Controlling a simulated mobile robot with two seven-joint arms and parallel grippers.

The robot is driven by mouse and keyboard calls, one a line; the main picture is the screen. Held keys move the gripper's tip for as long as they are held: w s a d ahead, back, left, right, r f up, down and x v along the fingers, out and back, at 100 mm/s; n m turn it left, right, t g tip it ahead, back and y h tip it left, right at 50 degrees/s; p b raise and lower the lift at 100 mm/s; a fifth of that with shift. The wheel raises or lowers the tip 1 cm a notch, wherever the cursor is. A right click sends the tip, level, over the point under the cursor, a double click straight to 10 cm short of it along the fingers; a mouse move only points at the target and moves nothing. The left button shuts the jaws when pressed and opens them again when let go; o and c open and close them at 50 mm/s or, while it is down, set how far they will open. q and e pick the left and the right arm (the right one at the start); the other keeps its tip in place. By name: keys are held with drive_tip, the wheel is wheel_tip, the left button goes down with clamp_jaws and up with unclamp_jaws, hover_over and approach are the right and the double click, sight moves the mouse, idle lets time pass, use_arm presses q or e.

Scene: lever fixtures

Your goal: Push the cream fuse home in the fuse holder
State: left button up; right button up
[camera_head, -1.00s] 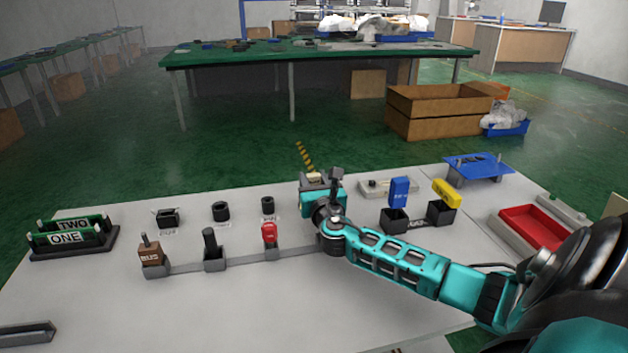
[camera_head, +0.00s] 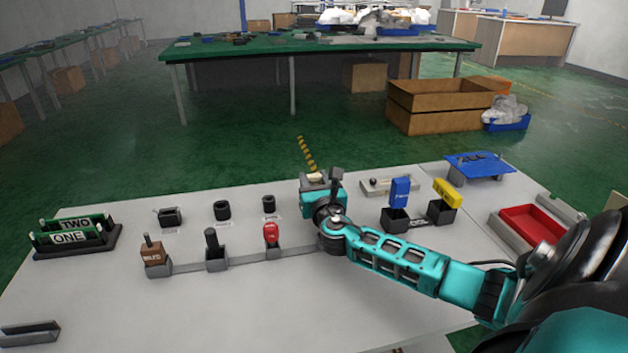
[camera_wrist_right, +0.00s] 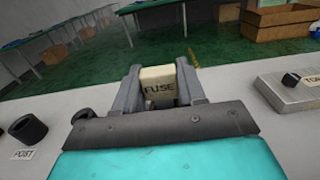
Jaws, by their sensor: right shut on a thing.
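The cream fuse (camera_wrist_right: 159,86), a block lettered FUSE, stands between the fingers of my right gripper (camera_wrist_right: 158,94) in the right wrist view. The gripper is shut on it. In the head view only a little of the cream top (camera_head: 315,177) shows beyond my right gripper (camera_head: 318,186), at the back of the bench. Grey parts (camera_head: 307,182) around the cream top look like the fuse holder, mostly hidden by my gripper. I cannot tell how deep the fuse sits. My left gripper is not in view.
A red-handled lever (camera_head: 270,234) stands just left of my right arm. Blue (camera_head: 400,191) and yellow (camera_head: 447,193) handled fixtures stand to its right. The bench front (camera_head: 250,300) is clear.

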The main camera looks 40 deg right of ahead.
drive_tip(key=shift+s+a+f, duration=0.1)
drive_tip(key=shift+f, duration=0.45)
drive_tip(key=shift+d+r+p, duration=0.15)
drive_tip(key=shift+d+p, duration=0.05)
drive_tip(key=shift+p, duration=0.25)
idle(0.6)
